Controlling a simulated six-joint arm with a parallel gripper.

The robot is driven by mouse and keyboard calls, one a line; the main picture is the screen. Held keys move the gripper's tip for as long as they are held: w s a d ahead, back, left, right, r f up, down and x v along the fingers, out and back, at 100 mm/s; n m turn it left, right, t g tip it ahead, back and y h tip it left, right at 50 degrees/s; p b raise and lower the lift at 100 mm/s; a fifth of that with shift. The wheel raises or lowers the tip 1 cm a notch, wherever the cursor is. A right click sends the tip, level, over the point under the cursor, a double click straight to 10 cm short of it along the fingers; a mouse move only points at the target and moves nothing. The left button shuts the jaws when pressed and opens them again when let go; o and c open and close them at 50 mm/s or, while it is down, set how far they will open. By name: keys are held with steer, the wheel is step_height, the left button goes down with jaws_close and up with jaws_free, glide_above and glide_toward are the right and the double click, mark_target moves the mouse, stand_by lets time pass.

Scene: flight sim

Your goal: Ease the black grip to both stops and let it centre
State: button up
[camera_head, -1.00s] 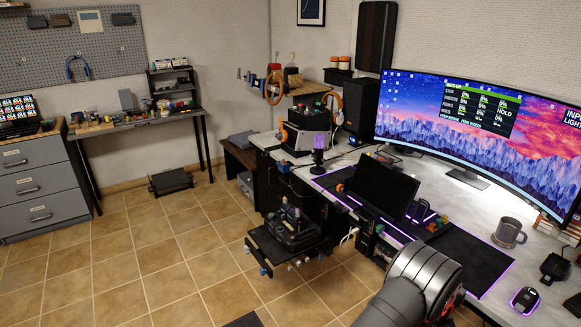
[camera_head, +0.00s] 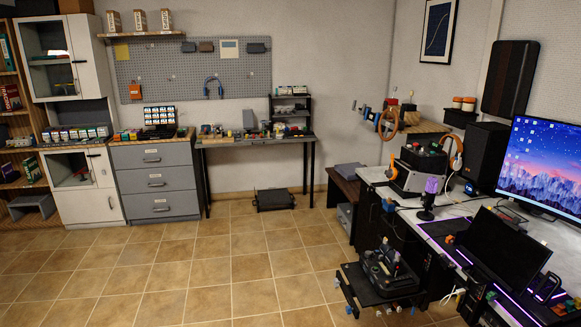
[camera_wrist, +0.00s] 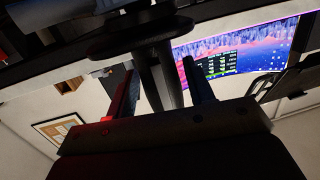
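My gripper (camera_wrist: 160,98) shows only in the wrist view. Its fingers stand apart, the left one lit red and the right one dark blue. A dark upright post (camera_wrist: 161,72) under a wide dark disc shows between or behind them; I cannot tell whether they touch it, nor whether it is the black grip. In the head view, a dark control unit (camera_head: 388,272) with short upright handles sits on a low black shelf (camera_head: 352,290) at the desk's left side. Which handle is the black grip is too small to tell.
A second control box (camera_head: 408,176) stands on the desk's far left corner, near a purple-lit microphone (camera_head: 428,190). A dark laptop-like screen (camera_head: 497,245) stands in front of the wide monitor (camera_head: 542,165). The tiled floor (camera_head: 220,275) at left is clear.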

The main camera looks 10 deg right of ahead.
steer(key=c, duration=0.6)
steer(key=shift+d+r+y, duration=0.1)
steer(key=shift+d+y, duration=0.3)
steer(key=shift+d, duration=0.15)
steer(key=shift+d+y, duration=0.5)
steer(key=shift+d, duration=0.05)
